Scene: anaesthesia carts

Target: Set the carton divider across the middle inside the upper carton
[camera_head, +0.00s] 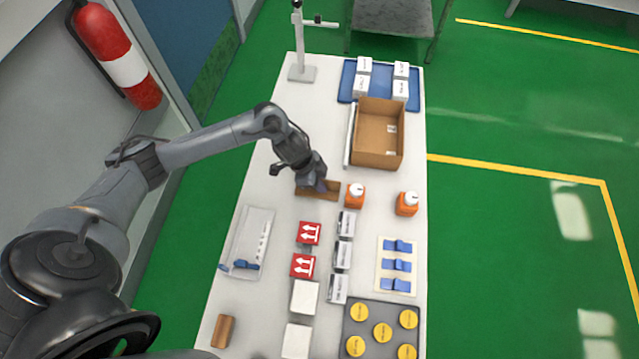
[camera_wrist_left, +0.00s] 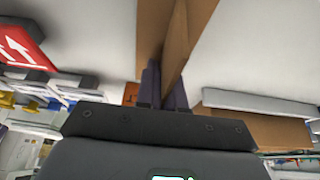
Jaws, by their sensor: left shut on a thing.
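The upper carton (camera_head: 378,161) is an open brown cardboard box towards the far right of the white table. The carton divider (camera_head: 331,190) is a flat brown cardboard piece, nearer than the carton and to its left. My left gripper (camera_head: 319,186) is shut on the divider, whose left part is partly hidden by the hand. In the left wrist view the divider (camera_wrist_left: 187,35) rises between the fingers (camera_wrist_left: 165,88). I cannot tell whether it touches the table. A brown wall, probably the carton (camera_wrist_left: 260,130), shows at lower right there. My right gripper is not in view.
A white strip (camera_head: 348,137) lies along the carton's left side. A blue tray (camera_head: 347,85) with white boxes stands behind it. Red-topped boxes (camera_head: 308,233) are nearer. The table left of the gripper is clear.

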